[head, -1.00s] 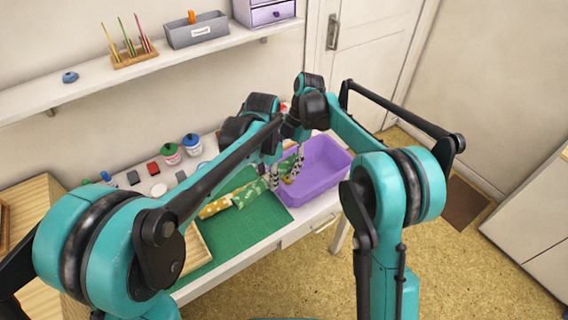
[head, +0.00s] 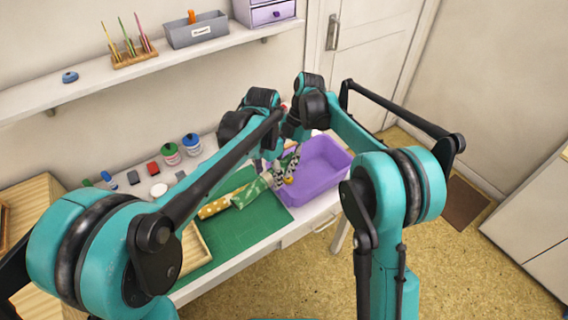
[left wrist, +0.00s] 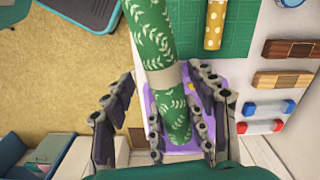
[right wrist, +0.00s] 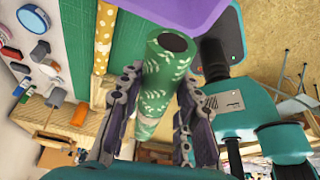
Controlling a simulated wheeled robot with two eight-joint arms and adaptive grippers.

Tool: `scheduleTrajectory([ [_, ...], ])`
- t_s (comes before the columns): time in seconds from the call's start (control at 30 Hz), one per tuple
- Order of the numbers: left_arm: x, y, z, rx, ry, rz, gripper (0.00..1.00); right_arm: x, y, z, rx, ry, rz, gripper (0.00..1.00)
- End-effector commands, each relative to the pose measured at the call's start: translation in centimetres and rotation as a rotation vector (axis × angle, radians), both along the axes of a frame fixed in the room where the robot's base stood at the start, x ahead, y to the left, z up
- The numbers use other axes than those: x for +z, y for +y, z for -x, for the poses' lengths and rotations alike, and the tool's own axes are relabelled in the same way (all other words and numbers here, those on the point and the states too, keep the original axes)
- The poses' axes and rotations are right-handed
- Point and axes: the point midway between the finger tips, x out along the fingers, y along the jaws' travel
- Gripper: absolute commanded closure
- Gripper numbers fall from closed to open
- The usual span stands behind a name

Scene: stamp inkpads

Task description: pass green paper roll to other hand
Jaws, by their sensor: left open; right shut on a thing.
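The green paper roll (head: 250,192) with a pale leaf pattern and a light band is held over the green mat beside the purple bin. My right gripper (right wrist: 158,112) is shut on the roll; its fingers lie on both sides of it. The roll's open end (right wrist: 173,42) faces up in the right wrist view. The roll also crosses the left wrist view (left wrist: 155,35). My left gripper (left wrist: 168,115) is open, its fingers spread wide to either side of the roll's lower end and of the right gripper's fingers. In the head view the arms partly hide both grippers.
A purple bin (head: 335,158) stands at the table's right end. A yellow dotted roll (head: 214,207) lies on the green mat (head: 245,228). Ink jars (head: 171,154), stamps and inkpads line the back. A wooden tray (head: 195,248) is at the front left.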

Motion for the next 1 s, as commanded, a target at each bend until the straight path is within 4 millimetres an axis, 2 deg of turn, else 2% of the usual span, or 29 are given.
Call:
scheduleTrajectory([
  [0.3,6.9,0.0,0.0,0.000,0.001,0.001,0.42,0.0,0.0,0.0,0.000,0.000,0.000,0.96],
  [0.5,9.8,0.0,0.0,-0.001,0.001,0.001,0.42,0.0,0.0,0.0,0.000,0.000,0.000,0.96],
  [0.67,10.7,0.4,0.4,0.017,-0.012,0.004,0.42,0.0,0.0,0.0,0.000,0.000,0.000,0.96],
  [0.77,10.8,1.7,1.5,0.070,-0.050,0.015,0.42,0.0,0.0,0.0,0.000,0.000,0.000,0.96],
  [0.87,10.7,3.6,3.5,0.164,-0.118,0.035,0.42,0.0,0.0,0.0,0.000,0.000,0.000,0.96],
  [1.0,9.5,6.8,7.1,0.334,-0.242,0.080,0.42,0.0,0.0,0.0,0.000,0.000,0.000,0.96],
])
